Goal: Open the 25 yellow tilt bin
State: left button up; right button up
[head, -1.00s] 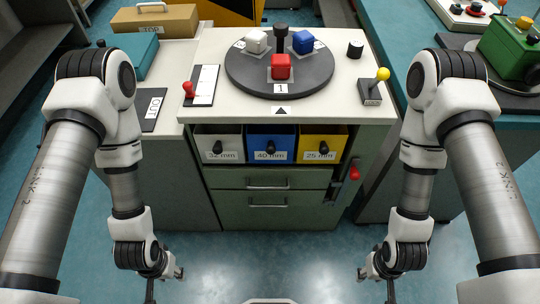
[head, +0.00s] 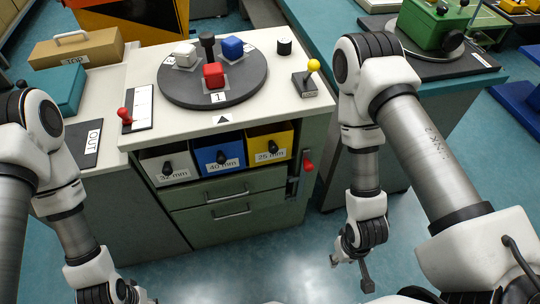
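The yellow bin (head: 283,138), labelled 25 mm, is the rightmost of three bins under the countertop in the head view. It has a black knob (head: 272,146) on its front, and its front looks upright. My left gripper (head: 140,298) is at the bottom edge on the left, partly cut off and far from the bin.
A blue bin (head: 228,149) and a white bin (head: 172,164) sit beside the yellow one. A red handle (head: 308,166) stands right of it. Drawers (head: 230,212) lie below. The countertop (head: 140,75) carries a turntable with cubes and levers. Floor in front is clear.

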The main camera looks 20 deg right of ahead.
aim_at(270, 143)
jog(key=k+l+z, duration=0.25)
jog(key=l, duration=0.75)
jog(key=l+z, duration=0.2)
jog(key=l, duration=0.75)
jog(key=i, duration=0.05)
